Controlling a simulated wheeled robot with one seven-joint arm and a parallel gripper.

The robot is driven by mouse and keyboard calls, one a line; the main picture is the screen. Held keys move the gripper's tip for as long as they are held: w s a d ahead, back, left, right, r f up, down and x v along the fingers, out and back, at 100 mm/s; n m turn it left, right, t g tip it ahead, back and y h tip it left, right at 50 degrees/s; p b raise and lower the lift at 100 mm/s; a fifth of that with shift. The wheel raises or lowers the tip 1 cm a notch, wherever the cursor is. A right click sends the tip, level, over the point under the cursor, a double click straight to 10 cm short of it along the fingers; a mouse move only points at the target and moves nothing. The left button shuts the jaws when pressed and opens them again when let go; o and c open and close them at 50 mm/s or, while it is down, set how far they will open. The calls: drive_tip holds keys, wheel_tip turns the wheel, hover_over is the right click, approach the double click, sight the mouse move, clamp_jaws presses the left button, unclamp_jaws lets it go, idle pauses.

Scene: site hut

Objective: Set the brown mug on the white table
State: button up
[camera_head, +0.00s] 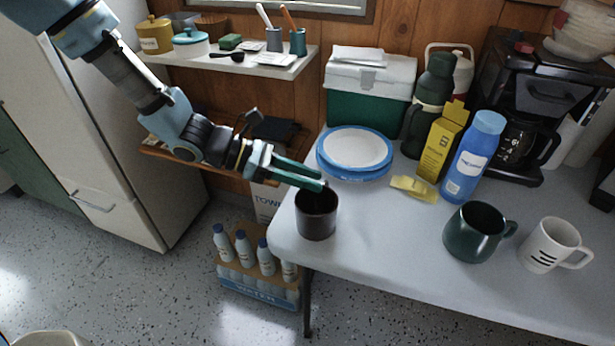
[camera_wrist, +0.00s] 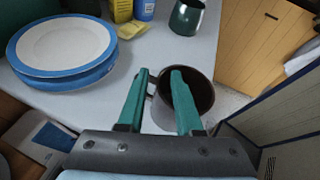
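The brown mug (camera_head: 316,215) is upright at the near left corner of the white table (camera_head: 370,245). It appears to stand on the tabletop, though its base contact is hard to make out. My gripper (camera_head: 318,184) reaches from the left down to the mug's rim. In the wrist view the fingers are apart. The right finger reaches into the mug's mouth, and the left finger is outside, by the handle. The mug (camera_wrist: 196,88) has its wall and handle between the fingers (camera_wrist: 160,75). Whether either finger touches it is not clear.
A dark green mug (camera_head: 474,232) and a white mug (camera_head: 550,245) stand to the right. The tabletop between is clear. A bottle carton (camera_head: 258,287) is on the floor below left.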

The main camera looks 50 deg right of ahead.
drive_tip(key=b+v, duration=0.2)
drive_tip(key=v, duration=1)
drive_tip(key=w+a+r+m+t+y, duration=0.1)
drive_tip(key=w+a+m+t+y, duration=0.1)
drive_tip(key=a, duration=1.1)
drive_tip(key=w+a+m+t+y, duration=0.2)
drive_tip(key=w+a+m+t, duration=0.2)
drive_tip(key=a, duration=0.8)
drive_tip(key=w+a+r+m+t+y, duration=0.1)
drive_tip(key=w+a+m+t+y, duration=0.2)
drive_tip(key=w+a+t, duration=0.3)
drive_tip(key=w+a, duration=0.3)
drive_tip(key=a, duration=0.4)
drive_tip(key=shift+w+a+r+t, duration=0.3)
drive_tip(key=shift+a+t, duration=0.05)
drive_tip(key=shift+t, duration=0.05)
